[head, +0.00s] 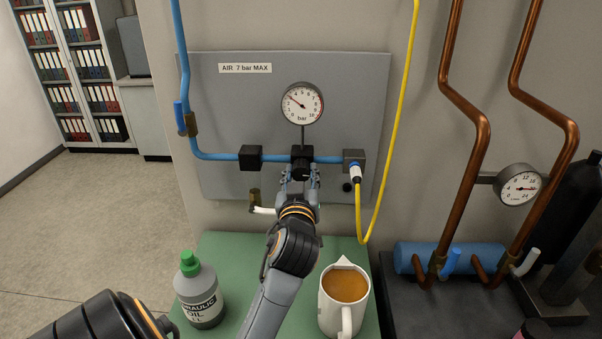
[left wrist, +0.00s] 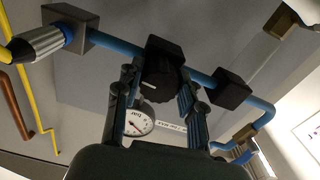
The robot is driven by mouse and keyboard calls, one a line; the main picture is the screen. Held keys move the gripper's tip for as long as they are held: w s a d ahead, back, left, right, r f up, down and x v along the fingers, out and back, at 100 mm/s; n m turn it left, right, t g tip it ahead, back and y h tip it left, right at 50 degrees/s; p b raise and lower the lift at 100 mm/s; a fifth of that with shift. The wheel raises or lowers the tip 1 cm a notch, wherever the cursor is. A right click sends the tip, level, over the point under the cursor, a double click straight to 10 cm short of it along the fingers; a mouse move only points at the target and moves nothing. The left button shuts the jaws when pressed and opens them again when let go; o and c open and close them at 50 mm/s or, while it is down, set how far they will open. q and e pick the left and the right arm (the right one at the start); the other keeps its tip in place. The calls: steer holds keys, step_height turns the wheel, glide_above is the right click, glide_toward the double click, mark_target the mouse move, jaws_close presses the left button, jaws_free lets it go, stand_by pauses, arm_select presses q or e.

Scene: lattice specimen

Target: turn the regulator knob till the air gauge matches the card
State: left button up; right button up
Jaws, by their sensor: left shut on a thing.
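The air gauge (head: 302,104) is a round white dial marked bar, on the grey panel. Its needle points to the upper left; the exact reading is too small to tell. The black regulator knob (left wrist: 160,82) sits below the gauge on the blue air pipe. My left gripper (head: 301,175) comes up from below and is shut on the knob, one finger on each side in the left wrist view (left wrist: 156,95). The gauge also shows there, tilted (left wrist: 138,123). I cannot make out a card in either view. My right gripper is not in view.
A yellow hose (head: 396,140) hangs right of the knob from a grey block (head: 353,158). Below, the green top (head: 245,255) bears an oil bottle (head: 199,294) and a mug of brown liquid (head: 343,305). Copper pipes (head: 478,150) and another gauge (head: 517,185) stand at the right.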

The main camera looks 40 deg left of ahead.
arm_select(q)
steer(key=m+p, duration=0.1)
steer(key=m, duration=0.2)
steer(key=m+p, duration=0.2)
steer(key=shift+a+r+m, duration=0.1)
steer(key=shift+r+m, duration=0.1)
steer(key=shift+m, duration=0.2)
steer(key=m+p, duration=0.3)
steer(key=m, duration=0.1)
steer(key=shift+m, duration=0.4)
steer(key=shift+s, duration=0.1)
steer(key=o, duration=1)
steer(key=shift+o, duration=0.9)
steer(key=shift+a+f, duration=0.2)
steer(key=v, duration=0.7)
steer(key=shift+d, duration=0.25)
steer(key=shift+a, duration=0.1)
